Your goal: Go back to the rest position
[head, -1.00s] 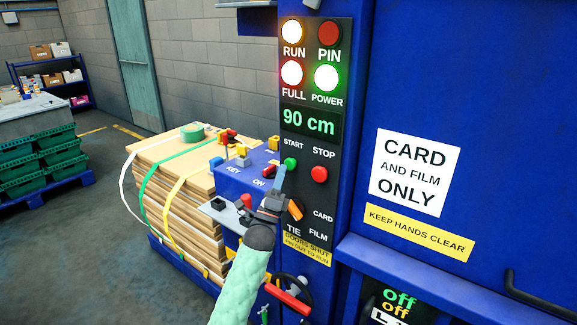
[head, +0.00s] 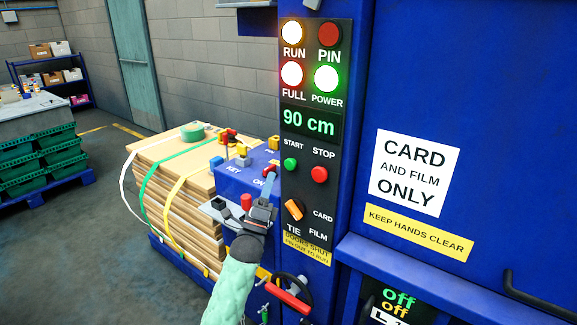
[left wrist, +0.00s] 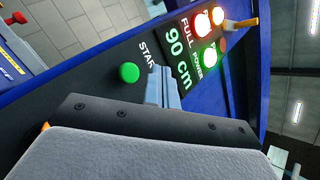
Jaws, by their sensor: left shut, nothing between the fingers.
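My left gripper (head: 268,186) is shut and empty, in front of the blue key box at the left edge of the black control panel (head: 309,222). In the left wrist view its closed fingers (left wrist: 163,88) point at the panel, beside the green START button (left wrist: 129,73). In the head view the START button (head: 290,164) is up and right of the fingertips, with a gap between. The RUN, FULL and POWER lamps are lit, the PIN lamp (head: 329,34) is dark red, and the display (head: 308,122) reads 90 cm. My right gripper is not in view.
A strapped bale of card (head: 178,190) stands left of the blue machine (head: 470,80). A blue box (head: 232,182) with small coloured parts, an orange selector (head: 294,210) and a red-handled wheel (head: 290,298) are near my arm.

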